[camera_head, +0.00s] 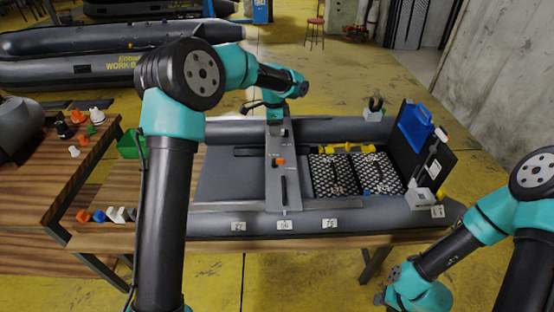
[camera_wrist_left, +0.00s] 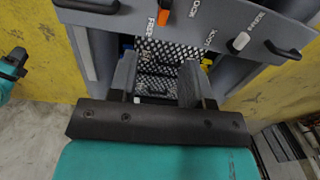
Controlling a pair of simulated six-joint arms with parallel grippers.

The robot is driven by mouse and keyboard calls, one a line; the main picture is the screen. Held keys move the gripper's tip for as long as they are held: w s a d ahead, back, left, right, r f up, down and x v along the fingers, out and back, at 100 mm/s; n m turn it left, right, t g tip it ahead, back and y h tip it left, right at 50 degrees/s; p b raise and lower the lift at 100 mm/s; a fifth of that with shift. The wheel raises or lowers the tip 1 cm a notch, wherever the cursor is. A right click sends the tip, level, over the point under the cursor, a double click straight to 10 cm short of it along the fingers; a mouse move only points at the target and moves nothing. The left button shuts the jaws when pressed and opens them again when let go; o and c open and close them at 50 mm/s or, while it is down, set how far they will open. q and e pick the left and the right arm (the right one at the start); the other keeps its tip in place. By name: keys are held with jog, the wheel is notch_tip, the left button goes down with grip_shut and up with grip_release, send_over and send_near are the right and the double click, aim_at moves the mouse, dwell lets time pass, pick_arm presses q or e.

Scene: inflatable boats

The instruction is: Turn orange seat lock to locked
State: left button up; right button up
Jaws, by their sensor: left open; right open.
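The orange seat lock (camera_head: 280,161) is a small knob on the grey seat plank (camera_head: 274,181) that crosses the boat. In the left wrist view the orange lock (camera_wrist_left: 163,17) is near the top edge, beside printed "FREE" and "LOCK" words; it lies nearer "FREE". My left gripper (camera_wrist_left: 156,82) is open and empty in that view, with the lock beyond its fingertips and apart from them. In the head view its fingers are not clear; my left wrist is over the plank's far end. My right gripper (camera_wrist_left: 14,63) shows partly at the left edge, away from the lock.
The plank also carries a white knob (camera_wrist_left: 240,42) and black end handles (camera_wrist_left: 283,50). Black-and-white mesh (camera_head: 355,174) lies right of the plank, beside a blue container (camera_head: 415,126). A wooden table (camera_head: 40,185) with small coloured parts stands left.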

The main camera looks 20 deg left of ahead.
aim_at(278, 159)
pick_arm(q)
jog(key=shift+w+d+r+m, duration=0.15)
jog(key=shift+w+d+r, duration=0.05)
jog(key=shift+w, duration=0.25)
jog(key=shift+w+d+r+m, duration=0.15)
jog(key=shift+w+r, duration=0.05)
jog(key=shift+w, duration=0.2)
jog(key=shift+f, duration=0.1)
notch_tip(278, 159, down, 17)
jog(key=shift+f, duration=0.15)
dwell(0.3)
grip_shut()
